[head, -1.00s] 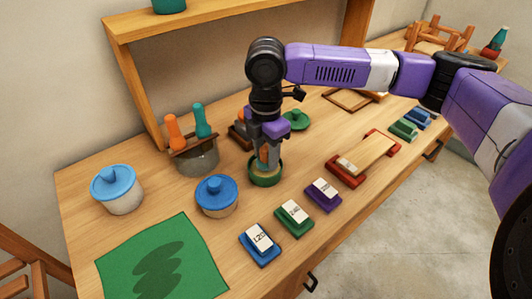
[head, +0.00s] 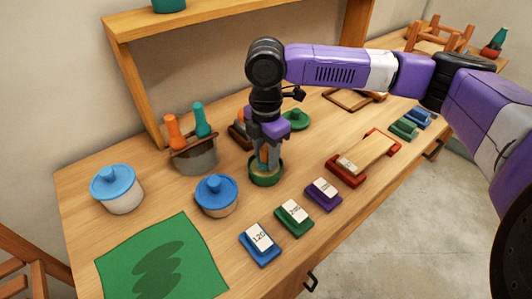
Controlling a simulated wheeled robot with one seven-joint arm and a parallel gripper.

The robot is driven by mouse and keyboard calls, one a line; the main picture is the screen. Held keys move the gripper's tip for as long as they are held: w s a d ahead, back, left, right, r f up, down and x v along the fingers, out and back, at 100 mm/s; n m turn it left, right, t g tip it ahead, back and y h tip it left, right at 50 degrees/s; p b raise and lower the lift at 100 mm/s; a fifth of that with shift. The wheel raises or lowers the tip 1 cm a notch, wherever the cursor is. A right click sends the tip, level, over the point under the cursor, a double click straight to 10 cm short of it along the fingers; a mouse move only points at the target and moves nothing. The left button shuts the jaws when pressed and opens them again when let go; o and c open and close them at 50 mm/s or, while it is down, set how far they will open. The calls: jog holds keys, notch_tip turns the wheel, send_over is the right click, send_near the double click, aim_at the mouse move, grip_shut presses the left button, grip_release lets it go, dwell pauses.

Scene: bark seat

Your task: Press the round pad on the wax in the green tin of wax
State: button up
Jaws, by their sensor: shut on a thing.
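The green tin of wax (head: 266,181) stands open on the workbench, right of the blue-lidded pot. My gripper (head: 267,158) points straight down over the tin, with its fingertips at or just inside the rim. It is shut on the orange-brown handle of the round pad (head: 264,154), which shows between the fingers. The pad's underside and the wax surface are hidden by the gripper and the tin wall, so I cannot tell whether they touch. A green lid (head: 296,119) lies behind the tin.
Blue-lidded pots (head: 216,195) (head: 117,189) and a holder with orange and teal handles (head: 195,155) stand to the left. Sanding blocks (head: 260,244) line the front edge. A green cloth (head: 161,260) lies front left. A red-ended wooden piece (head: 363,158) lies right.

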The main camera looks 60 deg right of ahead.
aim_at(266, 148)
jog(key=shift+f, duration=0.45)
dwell(1.7)
jog(key=shift+r, duration=0.1)
notch_tip(266, 148, up, 7)
jog(key=p, duration=0.6)
jog(key=shift+p, duration=0.35)
jog(key=shift+s, duration=0.1)
dwell(0.6)
